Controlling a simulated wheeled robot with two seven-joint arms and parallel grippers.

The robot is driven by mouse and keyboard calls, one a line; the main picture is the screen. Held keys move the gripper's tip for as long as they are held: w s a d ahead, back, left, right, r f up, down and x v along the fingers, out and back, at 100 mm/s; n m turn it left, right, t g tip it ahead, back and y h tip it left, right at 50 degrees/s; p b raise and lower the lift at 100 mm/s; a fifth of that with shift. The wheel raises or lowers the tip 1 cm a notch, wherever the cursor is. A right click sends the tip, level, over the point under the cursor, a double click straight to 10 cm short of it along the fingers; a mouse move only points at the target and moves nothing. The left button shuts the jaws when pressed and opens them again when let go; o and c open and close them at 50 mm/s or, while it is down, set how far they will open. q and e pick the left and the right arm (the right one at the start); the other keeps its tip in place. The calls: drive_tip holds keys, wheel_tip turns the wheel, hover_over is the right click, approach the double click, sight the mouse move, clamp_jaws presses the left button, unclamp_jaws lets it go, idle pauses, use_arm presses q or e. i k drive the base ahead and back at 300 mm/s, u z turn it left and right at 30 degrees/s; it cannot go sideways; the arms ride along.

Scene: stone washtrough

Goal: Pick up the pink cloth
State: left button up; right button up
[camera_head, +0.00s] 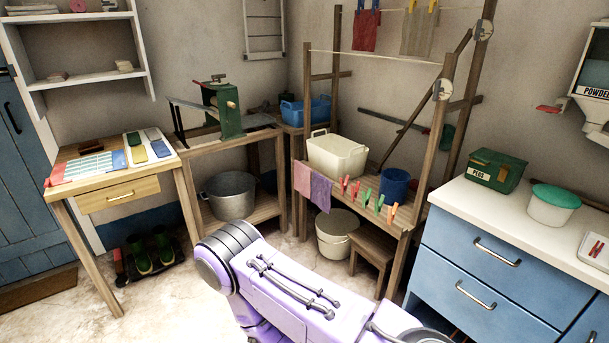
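A pink cloth (302,179) hangs over the left front edge of the wooden washing stand (346,199). A mauve cloth (320,191) hangs right beside it, and their edges meet or slightly overlap. Neither of my grippers is in view. A purple and white part of my own body fills the bottom middle, apart from the cloths in the picture, and shows no fingers.
Several coloured pegs (366,195) line the stand's front edge, right of the cloths. A cream tub (337,156) and blue pot (395,186) stand on it. Below are a cream bucket (337,233) and wooden stool (376,249). A blue-drawered counter (500,262) stands at right.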

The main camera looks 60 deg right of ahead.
sight(302, 173)
drive_tip(key=z, duration=0.35)
drive_tip(key=i, duration=1.85)
drive_tip(key=z, duration=1.35)
drive_tip(key=i, duration=0.95)
drive_tip(key=z, duration=1.1)
